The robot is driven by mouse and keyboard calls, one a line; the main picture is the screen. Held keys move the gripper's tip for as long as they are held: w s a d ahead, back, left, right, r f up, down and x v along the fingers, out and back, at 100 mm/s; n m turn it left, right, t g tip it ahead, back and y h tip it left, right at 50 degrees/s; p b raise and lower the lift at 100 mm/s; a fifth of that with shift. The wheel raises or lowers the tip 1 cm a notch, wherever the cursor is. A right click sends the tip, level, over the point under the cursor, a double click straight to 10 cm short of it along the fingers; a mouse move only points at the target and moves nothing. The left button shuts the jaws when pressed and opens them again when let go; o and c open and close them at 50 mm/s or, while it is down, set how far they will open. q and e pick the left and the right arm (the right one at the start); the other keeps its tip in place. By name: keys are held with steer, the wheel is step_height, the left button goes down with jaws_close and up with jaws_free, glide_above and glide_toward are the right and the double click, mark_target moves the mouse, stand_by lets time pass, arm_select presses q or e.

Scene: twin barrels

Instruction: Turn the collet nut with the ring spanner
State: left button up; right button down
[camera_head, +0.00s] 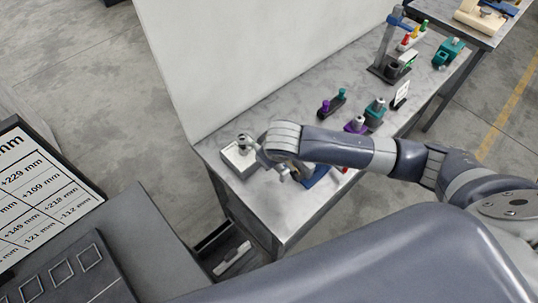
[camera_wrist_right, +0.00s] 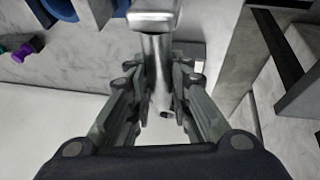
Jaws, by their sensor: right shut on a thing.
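My right gripper (camera_head: 274,164) reaches in over the near end of the grey workbench. In the right wrist view it (camera_wrist_right: 157,76) is shut on a silver metal bar (camera_wrist_right: 154,22), likely the ring spanner. The bar's ring end cannot be made out. A pale block (camera_head: 236,159) with a small metal upright piece (camera_head: 244,140), perhaps the collet nut, stands just left of the gripper. Whether the bar touches this piece is hidden by the gripper and wrist. My left gripper is not in view.
A blue part (camera_head: 316,177) lies right of the gripper, partly under my arm. Purple and teal pieces (camera_head: 332,103) stand farther along the bench (camera_head: 284,222), with a dark stand (camera_head: 388,68) beyond. A pale wall panel (camera_head: 240,60) borders the bench's back.

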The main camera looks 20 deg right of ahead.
steer(key=shift+f+b, duration=0.3)
steer(key=shift+f, duration=0.9)
stand_by(1.8)
steer(key=shift+a, duration=0.1)
steer(key=shift+s+a+m+h+p, duration=0.2)
steer(key=shift+a+m+p, duration=0.1)
steer(key=shift+a+m, duration=0.25)
steer(key=shift+s+a+m+h+p, duration=0.15)
steer(key=shift+a+m+h+p, duration=0.1)
steer(key=shift+a+m, duration=0.25)
steer(key=shift+d, duration=0.1)
steer(key=shift+s+a+m+h, duration=0.1)
steer(key=shift+a+m+h, duration=0.25)
steer(key=shift+a+m, duration=0.75)
steer(key=shift+a, duration=0.15)
